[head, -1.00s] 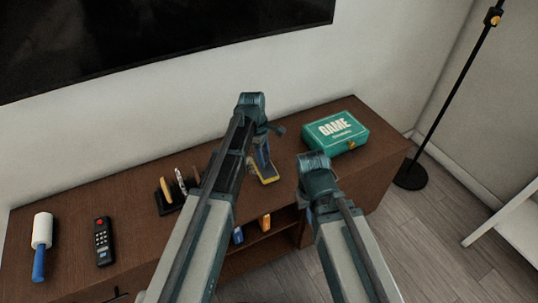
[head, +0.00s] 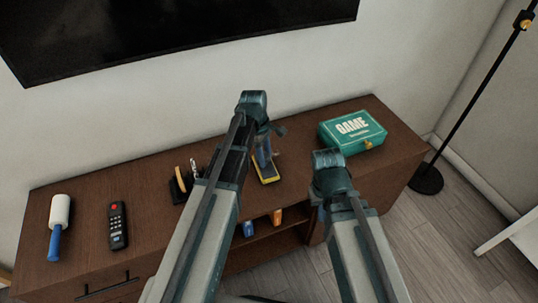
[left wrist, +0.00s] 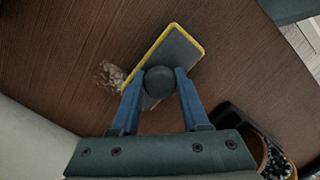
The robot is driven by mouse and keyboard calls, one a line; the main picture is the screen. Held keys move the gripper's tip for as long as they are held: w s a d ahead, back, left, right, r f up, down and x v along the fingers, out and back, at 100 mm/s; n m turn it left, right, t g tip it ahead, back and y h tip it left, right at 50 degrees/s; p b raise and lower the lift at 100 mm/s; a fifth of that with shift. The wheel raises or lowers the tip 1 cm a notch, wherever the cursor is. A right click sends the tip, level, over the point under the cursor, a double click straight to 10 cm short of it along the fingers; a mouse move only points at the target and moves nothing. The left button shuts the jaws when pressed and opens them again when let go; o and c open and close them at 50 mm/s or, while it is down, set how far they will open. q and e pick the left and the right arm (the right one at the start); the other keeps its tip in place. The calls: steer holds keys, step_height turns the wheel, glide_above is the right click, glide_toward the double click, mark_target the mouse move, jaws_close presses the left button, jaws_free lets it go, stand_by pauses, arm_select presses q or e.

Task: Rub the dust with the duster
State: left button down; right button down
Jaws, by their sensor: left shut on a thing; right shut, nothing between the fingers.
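The duster (head: 268,175) is a flat grey block with a yellow edge and a dark round knob; it is over the brown cabinet top. It also shows in the left wrist view (left wrist: 178,55). My left gripper (left wrist: 160,78) is shut on its knob, with one blue finger on each side. A pale patch of dust (left wrist: 110,76) lies on the wood at the duster's left edge in the left wrist view. I cannot make out the dust in the head view. My right gripper (head: 318,198) is shut and empty near the cabinet's front edge, its fingers mostly hidden.
A green game box (head: 352,130) stands right of the duster. A dark holder (head: 180,189) with upright items stands to the left, then a black remote (head: 117,226) and a white roller with a blue handle (head: 58,228). A television (head: 170,35) hangs behind.

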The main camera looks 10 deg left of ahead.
mark_target(255, 162)
arm_select(q)
steer(key=shift+s+a, duration=0.1)
steer(key=shift+s+a, duration=0.45)
steer(key=shift+a, duration=0.25)
steer(key=shift+s+a, duration=0.45)
steer(key=shift+a, duration=0.2)
steer(key=shift+w, duration=0.1)
steer(key=shift+w+a+f, duration=0.1)
steer(key=shift+w+a, duration=0.5)
steer(key=shift+w, duration=0.25)
steer(key=shift+w+d, duration=0.6)
steer(key=shift+d, duration=0.1)
steer(key=shift+w+d, duration=0.5)
steer(key=shift+d, duration=0.4)
